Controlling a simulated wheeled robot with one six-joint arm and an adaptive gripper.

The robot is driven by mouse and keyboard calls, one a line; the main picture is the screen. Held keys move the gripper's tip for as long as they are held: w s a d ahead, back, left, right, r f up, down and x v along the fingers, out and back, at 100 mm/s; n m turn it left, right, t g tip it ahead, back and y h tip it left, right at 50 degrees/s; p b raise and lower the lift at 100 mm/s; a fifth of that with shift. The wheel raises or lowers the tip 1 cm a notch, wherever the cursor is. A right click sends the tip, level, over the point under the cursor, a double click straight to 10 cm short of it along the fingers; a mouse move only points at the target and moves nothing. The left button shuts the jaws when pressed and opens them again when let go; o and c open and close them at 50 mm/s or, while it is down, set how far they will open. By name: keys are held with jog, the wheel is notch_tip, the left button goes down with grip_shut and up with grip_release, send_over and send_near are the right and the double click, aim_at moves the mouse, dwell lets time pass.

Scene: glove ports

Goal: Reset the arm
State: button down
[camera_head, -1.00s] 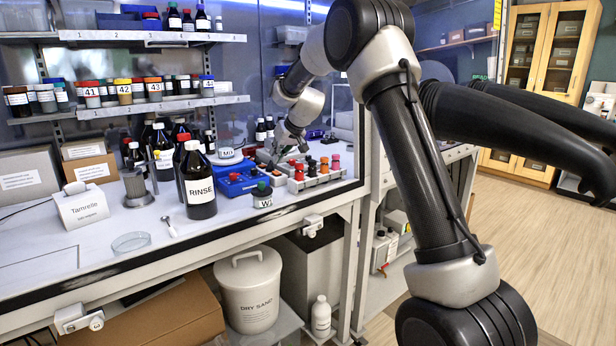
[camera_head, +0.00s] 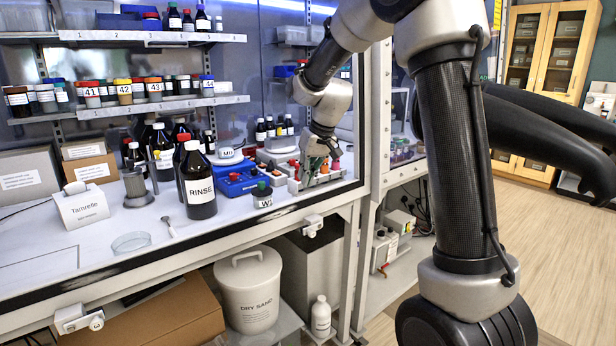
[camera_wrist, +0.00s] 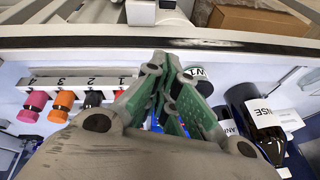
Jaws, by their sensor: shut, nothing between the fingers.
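My arm reaches in over the white bench (camera_head: 100,255). My gripper (camera_head: 314,170) is low at the bench's right end, in front of or above the numbered rack (camera_head: 340,174), and covers part of it. In the wrist view my gripper (camera_wrist: 168,75) has green finger pads close together, with nothing held. The rack (camera_wrist: 75,82) lies left of the fingers there, with pink (camera_wrist: 37,100), orange (camera_wrist: 63,100) and black caps. A small vial marked W (camera_head: 263,195) stands left of the gripper. I cannot tell whether the fingers touch anything.
The RINSE bottle (camera_head: 198,182) and a blue device (camera_head: 238,178) stand left of my gripper. Shelves (camera_head: 150,103) with several jars hang behind. The bench has a raised dark front edge. A frame post (camera_head: 377,110) rises at right.

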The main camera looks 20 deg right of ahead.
jog(key=shift+s+d, duration=0.1)
jog(key=shift+s, duration=0.4)
jog(key=s+d+r, duration=0.2)
jog(key=s, duration=0.9)
jog(key=s+d+r+h, duration=0.1)
jog(key=s+d, duration=0.1)
jog(key=s, duration=0.9)
jog(key=s+d+r+m+t+h, duration=0.1)
jog(key=s+d+r, duration=0.1)
jog(key=s, duration=0.9)
jog(key=shift+s+d+r, duration=0.25)
jog(key=shift+d+r, duration=0.1)
jog(key=shift+d, duration=0.25)
jog(key=c, duration=2.2)
grip_release()
